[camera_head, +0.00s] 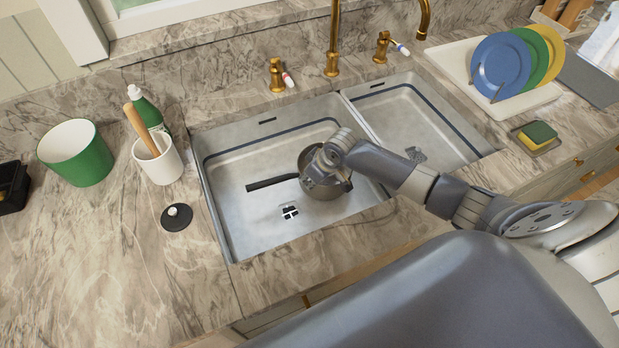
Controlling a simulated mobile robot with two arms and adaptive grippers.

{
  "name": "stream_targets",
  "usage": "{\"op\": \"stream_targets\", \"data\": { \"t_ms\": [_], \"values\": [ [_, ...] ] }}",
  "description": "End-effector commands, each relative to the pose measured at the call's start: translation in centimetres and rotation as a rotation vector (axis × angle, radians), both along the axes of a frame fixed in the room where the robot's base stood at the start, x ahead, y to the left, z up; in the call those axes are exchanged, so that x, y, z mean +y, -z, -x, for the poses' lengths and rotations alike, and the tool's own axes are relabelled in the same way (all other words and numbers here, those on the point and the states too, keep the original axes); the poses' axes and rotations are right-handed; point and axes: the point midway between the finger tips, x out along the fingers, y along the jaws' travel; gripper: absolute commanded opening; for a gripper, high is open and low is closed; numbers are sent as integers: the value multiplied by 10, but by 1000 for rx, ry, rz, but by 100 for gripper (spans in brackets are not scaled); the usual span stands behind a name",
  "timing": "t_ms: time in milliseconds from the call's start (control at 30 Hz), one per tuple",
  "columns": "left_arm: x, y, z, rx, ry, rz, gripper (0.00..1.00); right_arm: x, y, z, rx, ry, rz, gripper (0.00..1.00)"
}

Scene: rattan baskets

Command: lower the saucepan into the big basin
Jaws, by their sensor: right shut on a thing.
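The saucepan (316,186) is a grey metal pan with a dark handle that points left. It is inside the outline of the big basin (225,205), the left and larger of two steel sink basins. My right gripper (327,168) is over the saucepan and shut on it; the fingers are mostly hidden by the wrist and the pan. I cannot tell whether the pan's bottom touches the basin floor. A drain (289,212) shows in the basin floor near the pan's handle. My left gripper is not in view.
The smaller basin (425,115) is at right. Brass taps (333,50) stand behind the sink. A green pot (75,153), a white utensil cup (159,163) and a black stopper (177,217) are at left. Plates (500,66) and a sponge (537,134) are at right.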

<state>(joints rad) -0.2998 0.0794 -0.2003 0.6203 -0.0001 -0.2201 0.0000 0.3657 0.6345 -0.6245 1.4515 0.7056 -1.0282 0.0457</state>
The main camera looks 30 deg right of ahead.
Motion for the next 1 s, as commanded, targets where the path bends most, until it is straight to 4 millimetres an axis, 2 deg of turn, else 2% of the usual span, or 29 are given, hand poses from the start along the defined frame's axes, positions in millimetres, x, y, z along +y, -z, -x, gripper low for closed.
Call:
{"op": "stream_targets", "data": {
  "t_ms": [33,67,133,567,767,1000],
  "values": [
    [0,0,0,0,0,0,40,0,-1,-1,-4,-1,0,0],
    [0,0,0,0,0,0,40,0,-1,-1,-5,-1,-1,13],
    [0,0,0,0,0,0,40,0,-1,-1,-4,-1,0,28],
    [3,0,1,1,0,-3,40,0,-2,2,2,-1,0,29],
    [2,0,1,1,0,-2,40,-4,-23,10,-2,-1,1,29],
    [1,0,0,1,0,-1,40,-11,-64,26,-3,-2,2,29]
  ]
}}
